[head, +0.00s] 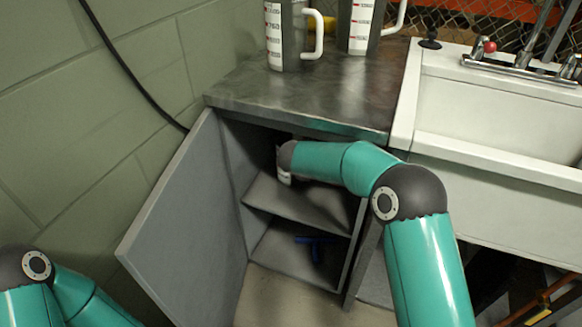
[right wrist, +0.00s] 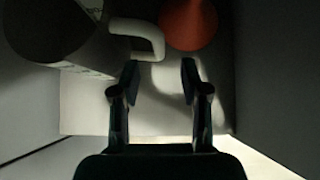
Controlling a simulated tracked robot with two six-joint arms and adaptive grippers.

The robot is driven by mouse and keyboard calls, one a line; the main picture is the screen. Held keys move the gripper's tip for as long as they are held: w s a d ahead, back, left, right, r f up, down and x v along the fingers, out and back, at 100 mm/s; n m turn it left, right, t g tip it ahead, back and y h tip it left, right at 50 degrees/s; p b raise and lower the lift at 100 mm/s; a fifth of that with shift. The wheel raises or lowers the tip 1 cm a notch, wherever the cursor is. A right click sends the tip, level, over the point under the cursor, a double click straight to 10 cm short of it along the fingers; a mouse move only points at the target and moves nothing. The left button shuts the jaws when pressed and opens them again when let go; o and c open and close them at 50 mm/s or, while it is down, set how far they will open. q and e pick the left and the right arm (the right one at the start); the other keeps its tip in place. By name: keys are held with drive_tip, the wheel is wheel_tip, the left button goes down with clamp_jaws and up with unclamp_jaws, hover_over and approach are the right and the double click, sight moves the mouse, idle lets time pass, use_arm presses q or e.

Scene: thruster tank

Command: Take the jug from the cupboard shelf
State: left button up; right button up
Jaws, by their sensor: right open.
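The jug (right wrist: 45,30) stands at the upper left of the right wrist view, a dark body with a pale handle (right wrist: 150,35) pointing right. My right gripper (right wrist: 160,70) is open inside the cupboard, its fingertips just short of the handle; the left fingertip is close to the handle's lower end. I cannot tell whether they touch. In the head view my right arm reaches into the open cupboard above its shelf (head: 290,203), and the gripper and most or all of the jug are hidden there. My left gripper is out of view.
An orange-red cone-like object (right wrist: 188,22) is right beside the handle. The cupboard door (head: 190,235) is swung open to the left. A blue item (head: 315,240) lies below the shelf. Two other jugs stand on the worktop (head: 320,95), and a white sink (head: 490,95) is right.

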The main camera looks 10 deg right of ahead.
drive_tip(key=b+x, duration=0.1)
drive_tip(key=x, duration=0.6)
drive_tip(key=shift+w+d, duration=0.1)
drive_tip(key=shift+w, duration=0.05)
drive_tip(key=shift+r, duration=0.1)
clamp_jaws()
